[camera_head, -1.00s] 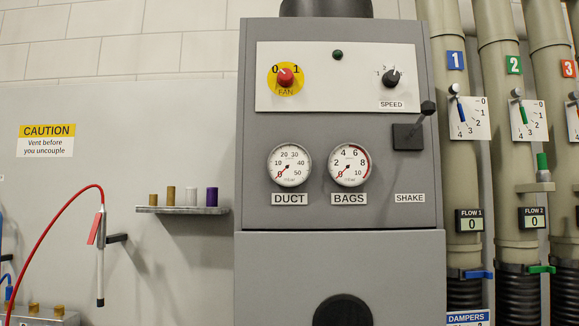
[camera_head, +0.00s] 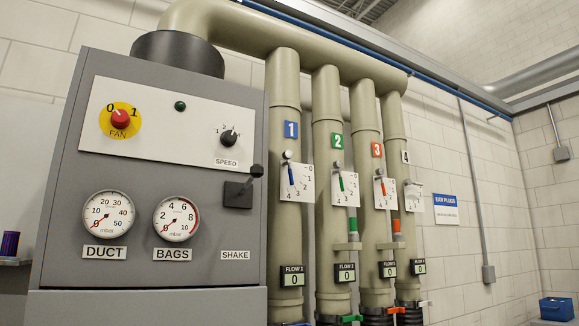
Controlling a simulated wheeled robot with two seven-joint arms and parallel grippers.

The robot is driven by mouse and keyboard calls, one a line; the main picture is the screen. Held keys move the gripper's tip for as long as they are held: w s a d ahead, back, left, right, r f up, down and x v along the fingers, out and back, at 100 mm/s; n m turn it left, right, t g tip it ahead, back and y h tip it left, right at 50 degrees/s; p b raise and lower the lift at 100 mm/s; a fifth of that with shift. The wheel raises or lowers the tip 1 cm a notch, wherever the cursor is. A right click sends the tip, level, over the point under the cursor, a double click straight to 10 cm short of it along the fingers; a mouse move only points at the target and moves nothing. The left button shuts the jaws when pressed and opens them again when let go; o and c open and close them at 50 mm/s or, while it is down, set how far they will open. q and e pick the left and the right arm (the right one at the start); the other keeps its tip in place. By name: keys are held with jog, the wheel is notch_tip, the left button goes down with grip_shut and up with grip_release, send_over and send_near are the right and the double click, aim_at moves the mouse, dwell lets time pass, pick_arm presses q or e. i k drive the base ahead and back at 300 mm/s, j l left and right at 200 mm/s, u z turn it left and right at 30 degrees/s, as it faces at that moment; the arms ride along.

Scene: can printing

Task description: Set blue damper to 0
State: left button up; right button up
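The blue damper lever (camera_head: 291,174) is on the first grey-beige pipe, under the blue plate marked 1 (camera_head: 291,129). It hangs from a round pivot over a white scale (camera_head: 306,183) with 0 at the top and 4 at the bottom. The blue lever points down, near the 4 end and away from 0. The FLOW 1 display (camera_head: 292,276) lower on the same pipe seems to read 0. Neither of my grippers is in view.
Green (camera_head: 341,182), orange (camera_head: 383,187) and white levers are on the pipes to the right. The grey control cabinet (camera_head: 150,262) stands close at the left, with its black SHAKE lever (camera_head: 246,186) sticking out near pipe 1. A blue bin (camera_head: 556,309) is far right.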

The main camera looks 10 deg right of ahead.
aim_at(287, 154)
jog(key=i+l+u, duration=0.1)
jog(key=l+u, duration=0.15)
jog(key=l, duration=1.2)
jog(key=l+u, duration=0.3)
jog(key=l, duration=1.1)
